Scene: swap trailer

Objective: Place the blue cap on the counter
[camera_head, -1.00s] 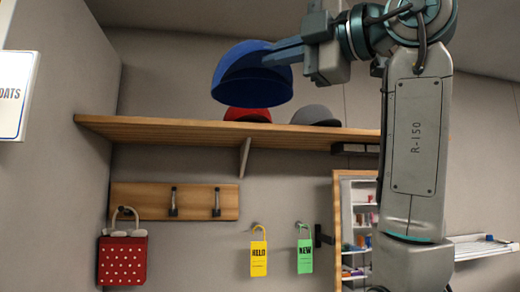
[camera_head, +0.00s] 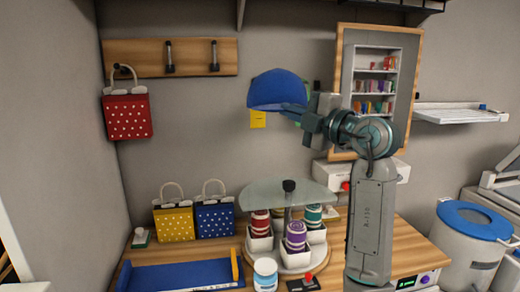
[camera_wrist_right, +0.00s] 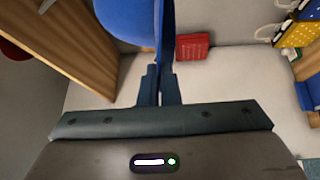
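The blue cap (camera_head: 278,90) is held in the air in the head view, above the counter (camera_head: 215,252) and in front of the wall. My right gripper (camera_head: 300,112) is shut on the cap's brim. In the right wrist view the cap (camera_wrist_right: 128,18) hangs beyond the fingers (camera_wrist_right: 160,85), which are closed together on its edge. The counter is wooden and lies well below the cap. My left gripper is not in view.
On the counter stand a yellow bag (camera_head: 174,222), a blue bag (camera_head: 215,217), a blue tray (camera_head: 180,275) and a carousel (camera_head: 290,262) with several spools under a clear top. A red bag (camera_head: 127,117) hangs on the wall hooks. A blue-lidded bin (camera_head: 472,240) stands at right.

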